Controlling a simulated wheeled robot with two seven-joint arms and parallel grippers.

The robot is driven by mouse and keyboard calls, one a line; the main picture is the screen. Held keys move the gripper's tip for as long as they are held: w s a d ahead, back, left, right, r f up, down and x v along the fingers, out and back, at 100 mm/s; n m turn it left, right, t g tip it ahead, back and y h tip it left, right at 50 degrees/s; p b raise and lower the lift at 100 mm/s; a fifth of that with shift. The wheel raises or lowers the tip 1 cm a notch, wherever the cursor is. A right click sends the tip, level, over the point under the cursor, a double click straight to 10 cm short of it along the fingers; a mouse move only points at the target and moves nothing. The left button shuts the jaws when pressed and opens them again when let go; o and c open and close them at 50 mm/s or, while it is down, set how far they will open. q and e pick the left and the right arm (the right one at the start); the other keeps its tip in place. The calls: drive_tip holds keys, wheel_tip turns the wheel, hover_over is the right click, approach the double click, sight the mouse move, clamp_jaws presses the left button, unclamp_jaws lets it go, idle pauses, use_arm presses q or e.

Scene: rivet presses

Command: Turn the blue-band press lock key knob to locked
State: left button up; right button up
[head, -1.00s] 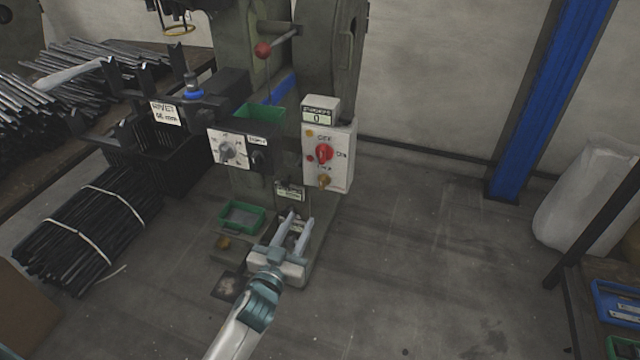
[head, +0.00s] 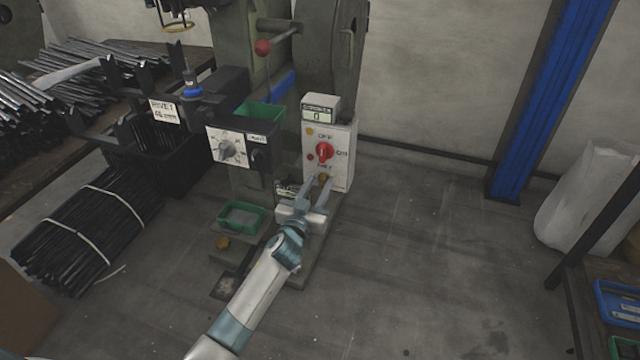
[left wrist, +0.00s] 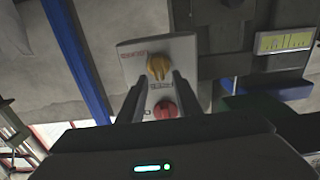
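The press with a blue band (head: 281,90) carries a white control box (head: 341,170). The small brass key knob (head: 323,178) is low on its front, below the red switch knob (head: 324,152). My left gripper (head: 317,186) is open just in front of the key knob. In the left wrist view the key knob (left wrist: 159,66) shows between and just beyond the open fingertips (left wrist: 159,76). I cannot tell whether they touch it. The red knob (left wrist: 165,109) shows between the fingers there. My right gripper is not in view.
A dial panel (head: 227,147) and a green bin (head: 260,116) are left of the control box. A green tray (head: 240,217) sits on the press base. A bundle of black rods (head: 85,225) lies at left.

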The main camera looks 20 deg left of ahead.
use_arm(q)
drive_tip(key=shift+w, duration=0.75)
clamp_jaws()
